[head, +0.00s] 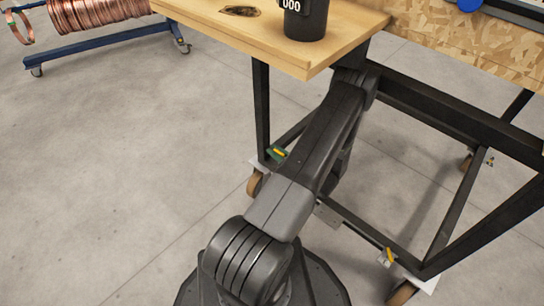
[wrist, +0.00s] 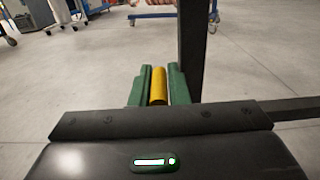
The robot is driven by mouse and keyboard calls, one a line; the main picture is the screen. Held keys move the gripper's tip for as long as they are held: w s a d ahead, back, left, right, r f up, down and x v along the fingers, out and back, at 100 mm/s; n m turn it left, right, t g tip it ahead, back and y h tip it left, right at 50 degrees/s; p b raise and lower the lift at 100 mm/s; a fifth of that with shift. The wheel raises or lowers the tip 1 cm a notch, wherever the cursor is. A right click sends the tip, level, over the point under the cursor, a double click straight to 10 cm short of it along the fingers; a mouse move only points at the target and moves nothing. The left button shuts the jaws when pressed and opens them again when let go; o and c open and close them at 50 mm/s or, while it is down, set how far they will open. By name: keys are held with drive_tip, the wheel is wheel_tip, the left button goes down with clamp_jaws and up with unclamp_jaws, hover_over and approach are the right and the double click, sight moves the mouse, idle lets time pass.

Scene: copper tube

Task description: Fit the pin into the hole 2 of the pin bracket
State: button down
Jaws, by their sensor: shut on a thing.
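In the wrist view my gripper (wrist: 159,84) has green fingers shut on a yellow pin (wrist: 158,88), whose rounded length shows between them. In the head view the green fingertips of my gripper (head: 278,155) and a bit of the yellow pin (head: 280,152) show low beside the near table leg, below the tabletop. Most of the gripper is hidden behind my arm. The pin bracket and its hole 2 are not recognisable in either view.
A wooden tabletop (head: 260,38) on a dark wheeled frame (head: 440,112) stands above and beside my arm. A black cup (head: 305,20) stands near its edge. A dark leg (wrist: 191,50) rises close beyond my fingers. Copper coils (head: 100,12) sit on a blue cart (head: 105,42). Floor on the left is clear.

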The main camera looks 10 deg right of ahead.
drive_tip(key=shift+s+b, duration=0.1)
drive_tip(key=shift+b, duration=0.2)
drive_tip(key=shift+f, duration=0.25)
wheel_tip(320, 180, down, 5)
drive_tip(key=b, duration=0.4)
drive_tip(key=shift+f+b, duration=0.15)
drive_tip(key=shift+b, duration=0.25)
drive_tip(key=shift+b, duration=0.55)
idle(1.2)
drive_tip(key=shift+f, duration=0.1)
drive_tip(key=shift+f, duration=0.35)
drive_tip(key=shift+f+b, duration=0.45)
drive_tip(key=shift+f, duration=1.9)
